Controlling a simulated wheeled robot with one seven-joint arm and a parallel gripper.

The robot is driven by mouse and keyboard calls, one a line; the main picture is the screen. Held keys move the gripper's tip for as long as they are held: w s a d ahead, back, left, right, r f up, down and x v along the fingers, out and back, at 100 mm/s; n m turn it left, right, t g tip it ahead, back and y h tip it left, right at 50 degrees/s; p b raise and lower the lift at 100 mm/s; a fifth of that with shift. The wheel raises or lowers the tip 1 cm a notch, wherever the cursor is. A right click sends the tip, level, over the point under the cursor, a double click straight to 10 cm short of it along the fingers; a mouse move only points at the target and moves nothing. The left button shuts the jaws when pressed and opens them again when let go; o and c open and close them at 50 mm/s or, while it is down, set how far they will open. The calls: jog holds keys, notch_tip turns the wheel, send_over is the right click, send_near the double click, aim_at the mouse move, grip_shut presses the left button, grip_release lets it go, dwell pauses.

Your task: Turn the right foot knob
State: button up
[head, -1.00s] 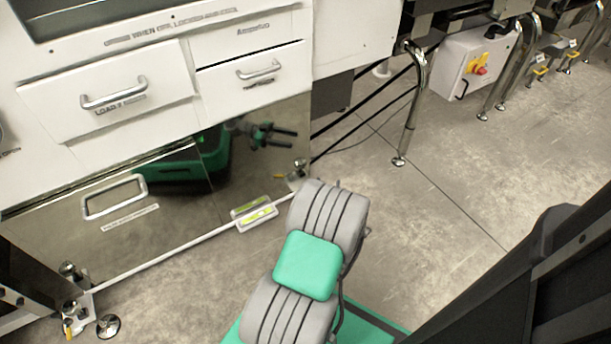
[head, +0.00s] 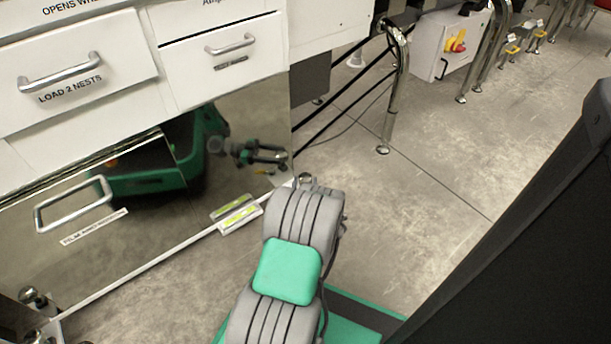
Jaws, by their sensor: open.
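The right foot knob (head: 304,180) shows as a small, shiny metal part at the cabinet's lower right corner. My grey arm, with its green joint cover, rises in front and hides what is below the knob. My gripper itself is not directly visible; it is hidden beyond the arm. A dark two-pronged shape, seemingly its reflection, shows in the mirror-like lower panel (head: 262,110), with the prongs apart. I cannot tell how far the gripper is from the knob. A level with yellow-green vials (head: 237,214) sits at the cabinet's bottom edge, left of the arm; its bubbles are too small to read.
The left foot (head: 34,297) stands at the lower left. Drawers with bar handles (head: 230,46) are above the panel. A chrome leg (head: 392,95) and dark cables are right of the cabinet. Concrete floor (head: 420,200) is open to the right.

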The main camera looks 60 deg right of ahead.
aim_at(300, 175)
jog(key=shift+b+x, duration=0.75)
jog(key=shift+x, duration=1.9)
jog(key=shift+c, duration=0.4)
jog(key=c, duration=1)
jog(key=shift+n+t+y, duration=0.3)
jog(key=shift+n+t, duration=0.2)
jog(key=shift+t, duration=0.2)
jog(key=n+t+y, duration=0.2)
jog(key=t, duration=0.1)
jog(key=n+t+y, duration=0.1)
jog(key=n+t, duration=0.1)
jog(key=shift+w+a+y, duration=0.35)
jog(key=shift+w+y, duration=0.05)
jog(key=shift+w+a+n+t+y, duration=0.1)
jog(key=shift+a+n+t+y, duration=0.05)
jog(key=shift+n+t+y, duration=0.7)
jog(key=shift+w+a+n+t+y, duration=0.2)
jog(key=shift+n+t+y, duration=0.3)
jog(key=shift+y, duration=0.6)
jog(key=shift+w+a+n+t+y, duration=0.15)
jog(key=shift+n+t+y, duration=0.3)
jog(key=shift+n+y, duration=0.45)
jog(key=o, duration=1.1)
